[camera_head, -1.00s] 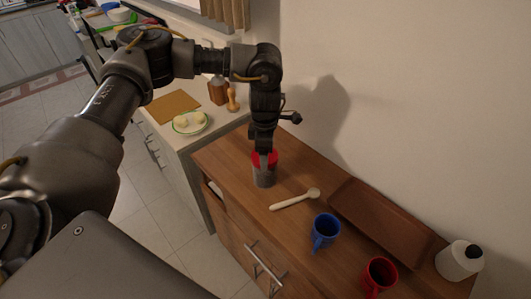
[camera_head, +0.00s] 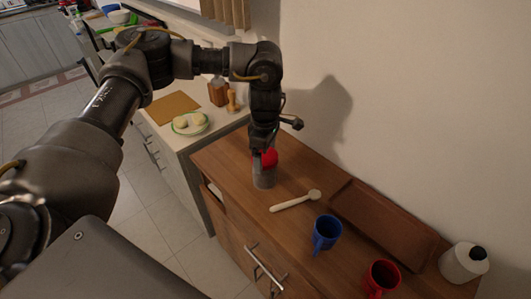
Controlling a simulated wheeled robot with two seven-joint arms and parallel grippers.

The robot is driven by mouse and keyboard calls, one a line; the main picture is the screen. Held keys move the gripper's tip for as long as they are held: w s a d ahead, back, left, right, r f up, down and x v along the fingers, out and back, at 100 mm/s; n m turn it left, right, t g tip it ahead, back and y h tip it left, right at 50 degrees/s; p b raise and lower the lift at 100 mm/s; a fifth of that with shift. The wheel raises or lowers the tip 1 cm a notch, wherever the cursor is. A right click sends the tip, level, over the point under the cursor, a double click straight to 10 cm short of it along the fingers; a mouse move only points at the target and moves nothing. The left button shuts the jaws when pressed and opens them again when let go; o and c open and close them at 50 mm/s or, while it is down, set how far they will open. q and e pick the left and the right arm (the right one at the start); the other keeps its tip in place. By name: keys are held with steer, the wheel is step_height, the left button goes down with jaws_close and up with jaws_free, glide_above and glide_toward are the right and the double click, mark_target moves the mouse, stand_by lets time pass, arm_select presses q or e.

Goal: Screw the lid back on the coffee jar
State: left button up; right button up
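The coffee jar (camera_head: 264,179) is a grey, cylindrical jar standing upright near the left end of the wooden cabinet top. The red lid (camera_head: 270,158) is at the top of the jar, partly hidden by my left gripper. My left gripper (camera_head: 259,156) points down from above, right at the lid. Its fingers are small and overlap the lid, so I cannot tell whether they are closed on it. I also cannot tell whether the lid is seated flat on the jar. My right gripper is not in view.
A white scoop (camera_head: 295,202) lies right of the jar. A plate (camera_head: 190,124) is on the white counter. The wall is close behind.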

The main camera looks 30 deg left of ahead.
mark_target(266, 156)
arm_select(q)
steer(key=shift+o, duration=0.7)
steer(key=shift+r, duration=0.25)
step_height(266, 156, up, 10)
steer(key=b, duration=0.1)
steer(key=shift+r, duration=0.15)
